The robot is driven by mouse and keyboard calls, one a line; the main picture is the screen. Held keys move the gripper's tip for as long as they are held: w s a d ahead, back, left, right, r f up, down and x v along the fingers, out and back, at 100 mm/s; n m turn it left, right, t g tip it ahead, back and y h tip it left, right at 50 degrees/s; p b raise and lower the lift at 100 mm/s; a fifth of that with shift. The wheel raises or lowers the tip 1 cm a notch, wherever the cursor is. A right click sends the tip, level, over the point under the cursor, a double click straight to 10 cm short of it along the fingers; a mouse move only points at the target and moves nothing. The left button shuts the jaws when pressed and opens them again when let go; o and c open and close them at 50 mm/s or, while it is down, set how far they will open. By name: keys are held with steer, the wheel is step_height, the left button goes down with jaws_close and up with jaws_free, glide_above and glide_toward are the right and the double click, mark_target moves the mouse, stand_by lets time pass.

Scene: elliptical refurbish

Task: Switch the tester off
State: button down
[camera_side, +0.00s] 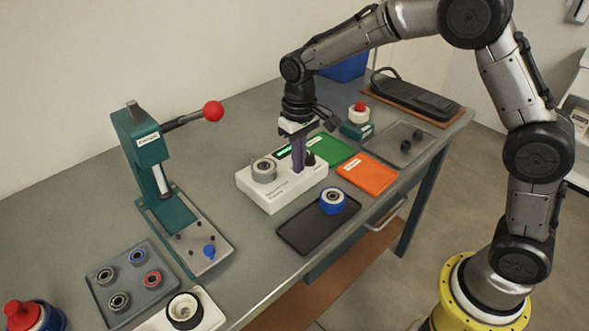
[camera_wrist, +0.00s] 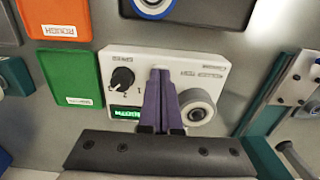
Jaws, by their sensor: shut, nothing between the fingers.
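The tester (camera_side: 275,203) is a white box in the middle of the bench; it also shows in the wrist view (camera_wrist: 185,63). On it are a black knob (camera_wrist: 122,78) with number marks, a lit green display (camera_wrist: 125,113), and a round grey and white bearing-like part (camera_wrist: 198,107). My gripper (camera_side: 298,169) points down over the tester, between the bearing part and the knob. Its purple fingers (camera_wrist: 159,72) are shut and empty. They hide the middle of the tester's top, and I cannot tell whether the tips touch it. The knob's exact setting is unclear.
A green card (camera_side: 331,150) and an orange card (camera_side: 367,174) lie right of the tester. A dark tray (camera_side: 305,236) with a blue-ringed bearing (camera_side: 333,200) is in front. A green press (camera_side: 150,165) with a red-ball lever (camera_side: 213,111) stands to the left.

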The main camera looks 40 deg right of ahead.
steer(key=shift+f, duration=0.4)
steer(key=shift+r, duration=3.55)
steer(key=s+d+r+t, duration=0.2)
steer(key=s+r, duration=0.3)
steer(key=r, duration=0.1)
steer(key=s+d+r+t, duration=0.1)
steer(key=s+d+r, duration=0.2)
steer(key=s+r, duration=0.3)
steer(key=s+d+f+t, duration=0.1)
steer(key=s+f, duration=0.2)
steer(key=s, duration=0.5)
steer(key=s+f+t, duration=0.1)
steer(key=s+f, duration=0.2)
steer(key=s, duration=0.5)
steer(key=shift+s+d+t, duration=0.2)
steer(key=shift+d+t, duration=0.1)
steer(key=shift+d, duration=0.05)
